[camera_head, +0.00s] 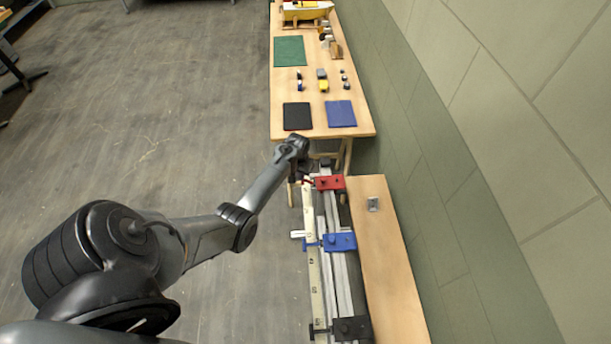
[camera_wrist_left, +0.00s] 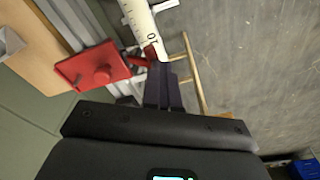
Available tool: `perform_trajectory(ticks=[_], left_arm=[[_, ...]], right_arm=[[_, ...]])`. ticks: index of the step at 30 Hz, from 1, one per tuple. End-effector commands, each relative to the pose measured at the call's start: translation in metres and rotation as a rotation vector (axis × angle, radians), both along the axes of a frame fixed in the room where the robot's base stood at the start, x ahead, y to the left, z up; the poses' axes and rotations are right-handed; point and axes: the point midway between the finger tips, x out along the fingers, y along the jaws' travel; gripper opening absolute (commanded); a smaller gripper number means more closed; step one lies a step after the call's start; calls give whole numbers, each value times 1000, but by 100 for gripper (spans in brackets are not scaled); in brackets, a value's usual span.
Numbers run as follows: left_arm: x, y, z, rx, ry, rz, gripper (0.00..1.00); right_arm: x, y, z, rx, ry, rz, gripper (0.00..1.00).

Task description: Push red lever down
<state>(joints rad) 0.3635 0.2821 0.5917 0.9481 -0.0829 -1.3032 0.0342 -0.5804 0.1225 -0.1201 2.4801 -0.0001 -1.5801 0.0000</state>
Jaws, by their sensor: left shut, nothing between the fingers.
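A red clamp block (camera_head: 330,182) sits on the long rail near its far end, and it also shows large in the left wrist view (camera_wrist_left: 95,68). A small red lever (camera_wrist_left: 149,53) shows in the left wrist view, beside the white graduated tube (camera_wrist_left: 140,20). My left gripper (camera_wrist_left: 161,67) is shut and empty, with its dark fingertips right at the red lever. I cannot tell whether they touch it. In the head view my left gripper (camera_head: 292,178) is just left of the red block, and its fingers are hard to make out. My right gripper is not in view.
A blue clamp block (camera_head: 339,242) and a black block (camera_head: 352,328) sit nearer on the same rail. A wooden bench (camera_head: 385,270) runs along its right side. A table (camera_head: 312,90) with tools stands beyond. The floor on the left is open.

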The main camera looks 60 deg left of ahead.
Motion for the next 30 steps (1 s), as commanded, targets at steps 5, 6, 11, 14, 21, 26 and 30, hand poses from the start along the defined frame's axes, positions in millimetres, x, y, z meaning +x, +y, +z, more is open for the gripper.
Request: perform_trajectory(ticks=[5, 6, 11, 14, 21, 26, 30], left_arm=[[-2, -1, -5, -2, -2, -3, 0], [-3, 0, -6, -2, -1, -4, 0], [-5, 1, -9, -2, -1, -4, 0], [-6, 1, -10, -2, -1, -4, 0], [-6, 1, -10, -2, -1, -4, 0], [-6, 1, -10, -3, -1, -3, 0], [-7, 1, -12, -2, 0, -3, 0]], right_arm=[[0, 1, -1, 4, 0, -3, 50], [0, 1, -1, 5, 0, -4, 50], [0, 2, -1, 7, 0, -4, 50], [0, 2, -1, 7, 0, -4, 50], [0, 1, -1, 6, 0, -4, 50], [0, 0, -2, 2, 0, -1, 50], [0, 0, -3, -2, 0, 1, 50]])
